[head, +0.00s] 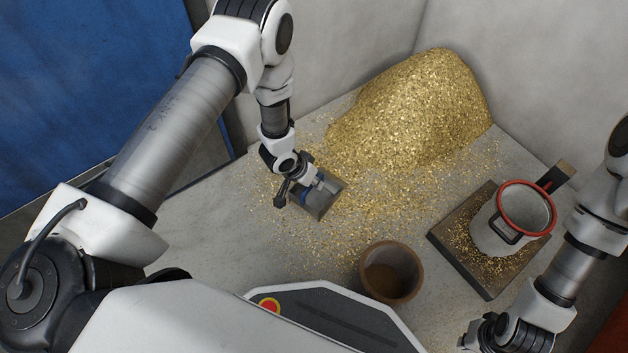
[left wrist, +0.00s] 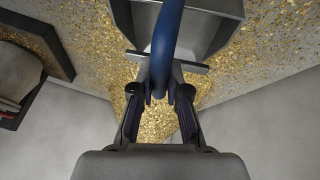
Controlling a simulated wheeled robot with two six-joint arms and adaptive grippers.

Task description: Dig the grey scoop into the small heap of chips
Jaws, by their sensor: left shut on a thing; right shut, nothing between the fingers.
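The grey scoop (head: 322,207) is a boxy metal pan with a blue handle. My left gripper (head: 308,186) is shut on that handle, and the scoop is over the chip-strewn bench, left of and in front of the heap. In the left wrist view the pan (left wrist: 212,22) and the blue handle (left wrist: 167,45) show beyond my fingers (left wrist: 159,98). I cannot tell whether the pan touches the bench. The heap of gold chips (head: 415,110) rises in the back corner, apart from the scoop. My right gripper (head: 483,333) is shut and empty at the bottom right.
A brown round pot (head: 391,272) stands at the front middle. Right of it, a dark square board (head: 455,240) carries a pale red-rimmed container (head: 487,235), with chips around its foot. Pale walls (head: 520,60) close the back and right. Loose chips cover the bench's middle.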

